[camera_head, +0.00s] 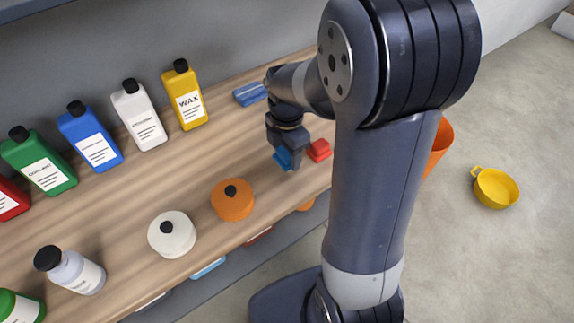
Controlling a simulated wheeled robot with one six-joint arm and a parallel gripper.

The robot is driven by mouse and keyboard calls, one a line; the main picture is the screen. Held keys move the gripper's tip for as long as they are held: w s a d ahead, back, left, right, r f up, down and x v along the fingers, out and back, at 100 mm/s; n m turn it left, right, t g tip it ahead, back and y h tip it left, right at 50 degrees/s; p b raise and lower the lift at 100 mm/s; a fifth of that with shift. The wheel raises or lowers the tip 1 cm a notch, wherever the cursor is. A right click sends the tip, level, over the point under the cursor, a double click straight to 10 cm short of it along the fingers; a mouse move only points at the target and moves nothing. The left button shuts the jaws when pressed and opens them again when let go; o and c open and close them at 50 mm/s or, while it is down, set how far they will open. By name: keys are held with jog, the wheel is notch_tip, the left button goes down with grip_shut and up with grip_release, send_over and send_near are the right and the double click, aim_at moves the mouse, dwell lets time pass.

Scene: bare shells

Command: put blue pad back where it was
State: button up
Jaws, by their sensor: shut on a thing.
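My gripper (287,160) points down over the right part of the wooden shelf top, right of the orange round item. It is shut on a blue pad (281,160), which shows partly below and beside the fingers. I cannot tell whether the pad touches the wood. A red block (318,150) lies just right of the gripper, close to the pad. Another flat blue item (250,94) lies farther back on the shelf, partly behind my arm.
Several bottles, including a yellow wax bottle (184,95) and a white one (138,115), stand along the back. A white round item (171,234) and an orange one (232,199) sit near the front edge. A yellow pan (495,188) and an orange bucket (439,147) are off the shelf.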

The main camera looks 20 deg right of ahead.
aim_at(287, 166)
jog(key=shift+f, duration=2.55)
jog(key=shift+f, duration=0.2)
jog(key=o, duration=0.9)
jog(key=shift+o, duration=0.2)
jog(key=shift+r, duration=0.1)
notch_tip(287, 166, up, 12)
jog(key=shift+r, duration=0.15)
